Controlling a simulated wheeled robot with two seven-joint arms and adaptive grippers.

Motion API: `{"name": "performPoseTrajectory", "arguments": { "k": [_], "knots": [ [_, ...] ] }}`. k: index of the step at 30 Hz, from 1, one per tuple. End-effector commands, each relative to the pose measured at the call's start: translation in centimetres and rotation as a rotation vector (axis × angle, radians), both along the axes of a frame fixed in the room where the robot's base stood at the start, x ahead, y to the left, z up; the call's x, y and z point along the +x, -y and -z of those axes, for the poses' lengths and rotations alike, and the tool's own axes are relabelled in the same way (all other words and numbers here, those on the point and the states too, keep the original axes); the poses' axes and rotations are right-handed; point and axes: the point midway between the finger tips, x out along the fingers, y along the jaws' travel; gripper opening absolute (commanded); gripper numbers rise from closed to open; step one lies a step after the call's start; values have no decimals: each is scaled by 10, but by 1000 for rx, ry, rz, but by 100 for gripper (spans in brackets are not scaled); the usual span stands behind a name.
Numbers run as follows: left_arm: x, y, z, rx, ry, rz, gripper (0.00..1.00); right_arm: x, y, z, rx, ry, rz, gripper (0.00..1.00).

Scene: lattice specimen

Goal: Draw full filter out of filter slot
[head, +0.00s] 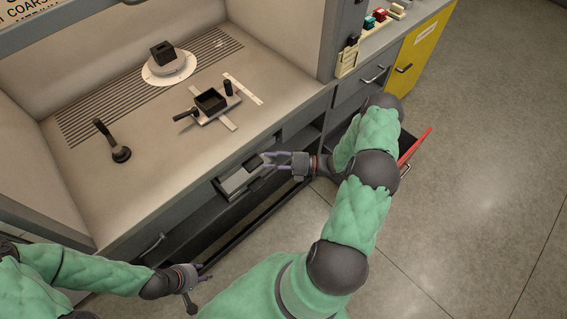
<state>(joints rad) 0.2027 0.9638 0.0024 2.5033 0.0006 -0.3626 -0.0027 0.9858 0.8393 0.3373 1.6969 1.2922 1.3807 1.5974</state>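The filter slot (231,185) is a grey housing in the front of the bench, below the worktop edge. A dark block (254,163), perhaps the filter or its handle, shows at its right part. My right gripper (266,161) is at that block, its two fingers apart and pointing left. I cannot tell whether the fingers touch it. My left gripper (190,304) hangs low at the bottom left, away from the slot and apparently empty; its finger opening is too small to make out. How full the filter is cannot be seen.
The worktop holds a black square cup on a plate (213,103), a white disc with a dark block (168,64) and a black lever (120,153). A red-edged open drawer (414,147) stands beyond my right arm, near a yellow cabinet (420,52). Floor at right is clear.

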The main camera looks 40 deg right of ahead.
Motion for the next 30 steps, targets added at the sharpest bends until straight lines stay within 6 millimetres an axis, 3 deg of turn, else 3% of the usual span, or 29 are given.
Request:
{"name": "performPoseTrajectory", "arguments": {
  "k": [7, 19, 24, 26, 27, 29, 30],
  "knots": [
    [0, 0, 5, 0, 0, 0, 40, 18, -21, 0, 1, 1, -2, 40],
    [0, 0, 6, 0, 0, 0, 40, 22, -24, 0, -1, -1, 0, 40],
    [0, 0, 6, 0, 0, 0, 40, 22, -24, 0, -1, -1, 0, 0],
    [0, 0, 6, 0, 0, 0, 40, 22, -24, 0, -1, -1, 0, 0],
    [0, 0, 6, 0, 0, 0, 40, 22, -24, 0, -1, -1, 0, 19],
    [0, 0, 6, 0, 0, 0, 40, 22, -25, 0, -1, -1, 0, 2],
    [0, 0, 6, 0, 0, 0, 40, 22, -25, 0, -1, -1, 0, 0]
  ]
}}
